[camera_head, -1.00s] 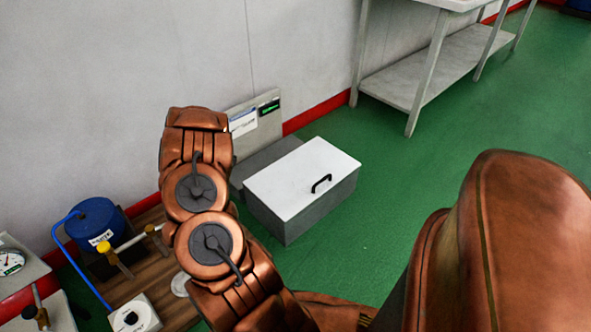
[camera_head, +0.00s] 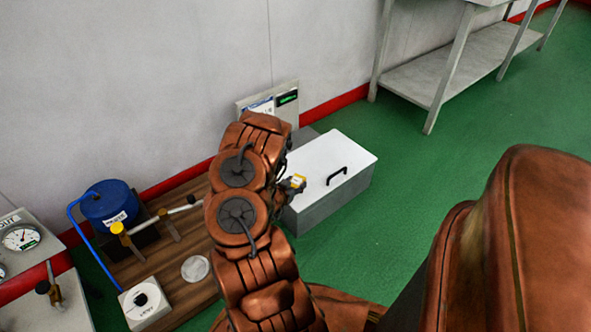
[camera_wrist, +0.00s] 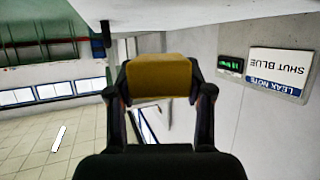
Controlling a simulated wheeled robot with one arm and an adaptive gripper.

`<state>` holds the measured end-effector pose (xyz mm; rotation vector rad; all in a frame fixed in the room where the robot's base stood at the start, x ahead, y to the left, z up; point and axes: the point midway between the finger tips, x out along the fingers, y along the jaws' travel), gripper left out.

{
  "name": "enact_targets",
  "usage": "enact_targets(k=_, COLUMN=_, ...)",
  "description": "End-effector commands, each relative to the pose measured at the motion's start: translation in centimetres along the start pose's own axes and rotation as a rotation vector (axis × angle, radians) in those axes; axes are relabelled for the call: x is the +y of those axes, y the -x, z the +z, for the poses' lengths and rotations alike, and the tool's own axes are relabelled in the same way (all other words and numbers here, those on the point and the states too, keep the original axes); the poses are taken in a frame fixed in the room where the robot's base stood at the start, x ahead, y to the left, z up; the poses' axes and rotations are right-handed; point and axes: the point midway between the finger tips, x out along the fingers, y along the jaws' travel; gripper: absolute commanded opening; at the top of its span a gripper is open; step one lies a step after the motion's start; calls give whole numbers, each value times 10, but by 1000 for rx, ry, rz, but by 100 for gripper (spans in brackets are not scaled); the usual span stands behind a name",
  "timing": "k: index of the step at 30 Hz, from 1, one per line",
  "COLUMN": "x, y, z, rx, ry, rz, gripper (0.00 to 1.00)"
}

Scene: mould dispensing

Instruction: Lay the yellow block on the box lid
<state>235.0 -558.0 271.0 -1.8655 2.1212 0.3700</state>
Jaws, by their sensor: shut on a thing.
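The yellow block (camera_wrist: 160,77) is held between the two fingers of my gripper (camera_wrist: 160,88) in the wrist view. In the head view a small part of the yellow block (camera_head: 297,181) shows at the right edge of my arm, beside the near left part of the white box lid (camera_head: 327,158). The lid has a black handle (camera_head: 337,175) and sits on a grey box (camera_head: 330,203) on the floor. My wrist hides the box's left end. I cannot tell whether the block touches the lid.
A panel with a note and a green display (camera_head: 287,98) stands against the wall behind the box. A wooden board (camera_head: 190,283) with a blue pot (camera_head: 108,203) and a white knob unit (camera_head: 146,302) lies left of my arm.

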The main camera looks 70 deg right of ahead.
Motion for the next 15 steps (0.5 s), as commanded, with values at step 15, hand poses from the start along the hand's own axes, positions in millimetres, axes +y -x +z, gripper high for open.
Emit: enact_targets(k=15, x=-53, y=-68, z=-18, rx=5, ry=0, rz=-2, gripper=22)
